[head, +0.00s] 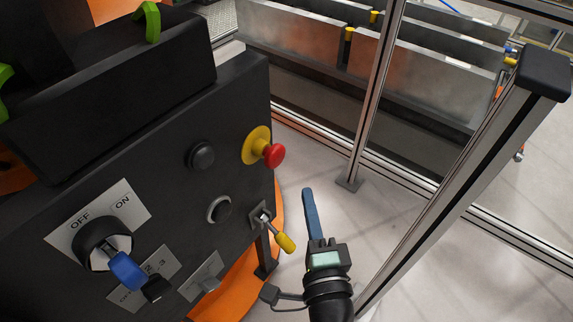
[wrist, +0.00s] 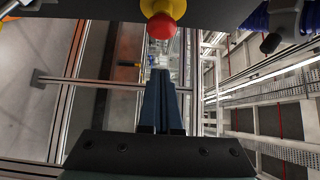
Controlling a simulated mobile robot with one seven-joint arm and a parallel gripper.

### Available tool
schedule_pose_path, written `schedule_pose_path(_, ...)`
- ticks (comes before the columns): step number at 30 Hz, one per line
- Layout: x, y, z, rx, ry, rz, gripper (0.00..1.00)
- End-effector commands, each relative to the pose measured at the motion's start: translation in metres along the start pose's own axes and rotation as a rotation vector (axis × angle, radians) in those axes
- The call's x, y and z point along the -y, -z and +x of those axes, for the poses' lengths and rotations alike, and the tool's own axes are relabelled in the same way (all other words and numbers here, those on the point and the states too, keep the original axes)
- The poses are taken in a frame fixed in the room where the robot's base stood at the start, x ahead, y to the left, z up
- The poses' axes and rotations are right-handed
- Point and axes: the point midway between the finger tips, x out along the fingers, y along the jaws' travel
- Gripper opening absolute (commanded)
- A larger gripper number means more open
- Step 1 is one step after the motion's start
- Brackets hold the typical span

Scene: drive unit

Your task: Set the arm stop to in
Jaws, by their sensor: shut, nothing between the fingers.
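The likely arm stop is a red mushroom button (head: 273,155) on a yellow collar (head: 257,144), at the upper right of the dark control panel (head: 235,120). It stands proud of the collar. It also shows at the top of the wrist view (wrist: 162,24). My gripper (head: 307,192) is to the right of and below the button in the head view, apart from the panel. Its blue fingers (wrist: 159,75) are shut together and empty. In the wrist view, the fingertips appear just below the red button; the depth gap between them is hard to judge.
A yellow-tipped toggle lever (head: 284,242) sticks out below the button, near my gripper. A black button (head: 201,155), a grey ringed button (head: 218,209) and a blue-handled OFF/ON switch (head: 125,268) are farther left. A metal frame post (head: 460,180) stands at right.

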Motion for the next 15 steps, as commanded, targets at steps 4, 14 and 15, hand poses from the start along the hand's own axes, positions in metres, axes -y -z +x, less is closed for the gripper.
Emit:
schedule_pose_path(4, 0.002, 0.000, 0.030, 0.001, 0.002, -0.002, 0.00)
schedule_pose_path(14, 0.002, -0.022, 0.070, 0.001, -0.001, -0.002, 0.00)
schedule_pose_path(15, 0.002, -0.024, 0.071, 0.001, 0.000, -0.001, 0.00)
